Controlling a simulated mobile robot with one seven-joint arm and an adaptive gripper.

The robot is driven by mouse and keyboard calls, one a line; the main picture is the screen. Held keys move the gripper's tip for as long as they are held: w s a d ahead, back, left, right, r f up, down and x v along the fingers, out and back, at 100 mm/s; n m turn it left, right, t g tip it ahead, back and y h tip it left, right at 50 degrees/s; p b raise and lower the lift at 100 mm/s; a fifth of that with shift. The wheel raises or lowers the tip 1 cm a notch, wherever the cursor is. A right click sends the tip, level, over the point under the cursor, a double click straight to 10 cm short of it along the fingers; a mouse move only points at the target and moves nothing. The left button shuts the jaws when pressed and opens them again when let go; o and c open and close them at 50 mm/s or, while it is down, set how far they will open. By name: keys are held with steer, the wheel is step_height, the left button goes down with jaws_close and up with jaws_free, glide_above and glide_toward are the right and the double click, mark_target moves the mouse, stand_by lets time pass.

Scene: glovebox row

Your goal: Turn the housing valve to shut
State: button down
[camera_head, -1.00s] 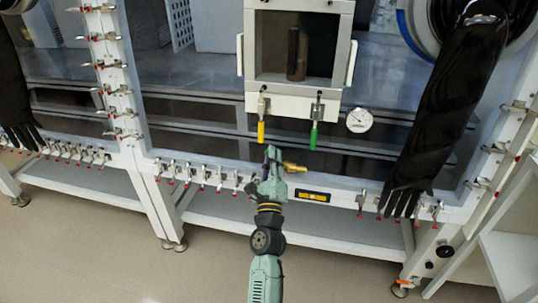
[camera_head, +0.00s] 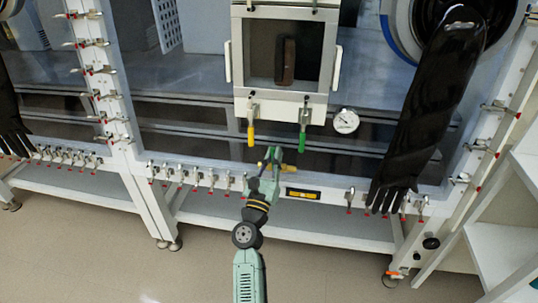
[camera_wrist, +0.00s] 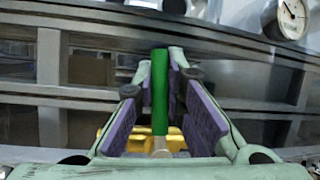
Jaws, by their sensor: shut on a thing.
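The housing valve is a small brass body (camera_head: 264,166) low on the front of the glovebox, with a green lever (camera_wrist: 160,92). The brass also shows behind the lever in the wrist view (camera_wrist: 115,138). In the wrist view the lever runs up the picture from a pale metal end, crosswise to the brass. My gripper (camera_head: 275,156) is at the valve. Its purple-padded fingers stand on both sides of the lever, shut on it. In the head view my fingers hide most of the lever and part of the brass.
A yellow handle (camera_head: 251,134) and a green handle (camera_head: 303,137) hang close above, under a white-framed box (camera_head: 280,98). A gauge (camera_head: 346,121) is to the right. A black glove (camera_head: 425,115) hangs farther right. Red-tipped clamps (camera_head: 196,178) line the lower rail.

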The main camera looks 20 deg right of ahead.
steer(key=shift+s+d+r+m+g+h, duration=0.15)
steer(key=shift+m+g+h, duration=0.1)
steer(key=shift+m, duration=0.25)
steer(key=shift+d+r+m+g+h, duration=0.15)
steer(key=shift+m+g, duration=0.1)
steer(key=shift+m, duration=0.25)
steer(key=shift+f, duration=0.1)
steer(key=c, duration=1.6)
jaws_free()
steer(key=shift+d+f, duration=0.1)
steer(key=shift+f, duration=0.05)
steer(key=shift+c, duration=0.2)
steer(key=v, duration=1.2)
